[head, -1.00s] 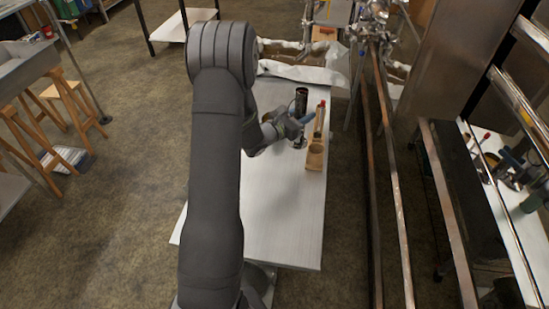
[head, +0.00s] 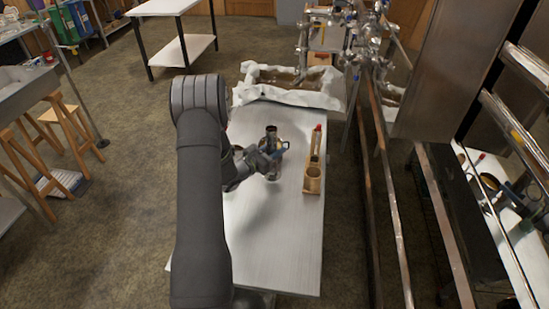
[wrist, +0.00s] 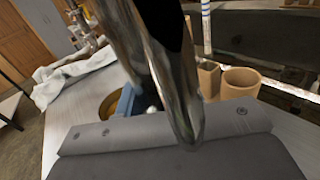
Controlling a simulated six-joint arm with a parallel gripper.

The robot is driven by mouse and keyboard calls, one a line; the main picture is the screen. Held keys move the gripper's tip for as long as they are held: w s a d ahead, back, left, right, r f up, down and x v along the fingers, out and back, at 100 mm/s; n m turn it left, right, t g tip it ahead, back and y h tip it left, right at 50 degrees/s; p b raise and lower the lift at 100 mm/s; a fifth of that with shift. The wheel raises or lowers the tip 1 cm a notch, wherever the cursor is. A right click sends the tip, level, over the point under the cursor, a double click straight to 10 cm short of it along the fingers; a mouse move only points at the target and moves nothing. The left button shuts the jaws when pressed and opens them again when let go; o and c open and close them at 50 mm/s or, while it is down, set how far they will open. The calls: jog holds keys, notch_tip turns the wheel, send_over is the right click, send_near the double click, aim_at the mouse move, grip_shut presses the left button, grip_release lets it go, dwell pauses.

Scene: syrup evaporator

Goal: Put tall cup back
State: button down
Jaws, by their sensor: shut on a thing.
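The tall cup is a shiny metal cylinder, upright in the head view (head: 271,133), with a dark opening at its top. My gripper (head: 272,155) is shut around its side, left of the wooden holder (head: 312,181). In the wrist view the cup (wrist: 165,75) fills the middle and runs down to the grey gripper body, with a blue fingertip (wrist: 125,101) beside it. The wooden holder (wrist: 240,83) shows to the right, with a round open socket. I cannot tell whether the cup's base touches the table.
A red-capped bottle (head: 317,140) stands at the far end of the wooden holder. A brass-coloured round dish (wrist: 109,104) is partly hidden behind the gripper. A crumpled white cloth (head: 290,96) lies along the table's far edge. The near part of the white table (head: 275,245) is clear. Metal rails run along the right.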

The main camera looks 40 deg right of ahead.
jog(key=shift+f, duration=2.05)
jog(key=shift+f, duration=0.15)
jog(key=c, duration=0.9)
grip_release()
jog(key=shift+c, duration=0.2)
jog(key=shift+r, duration=0.2)
jog(key=s+a, duration=0.1)
jog(key=a, duration=1.1)
jog(key=shift+s, duration=0.25)
jog(key=shift+d, duration=0.15)
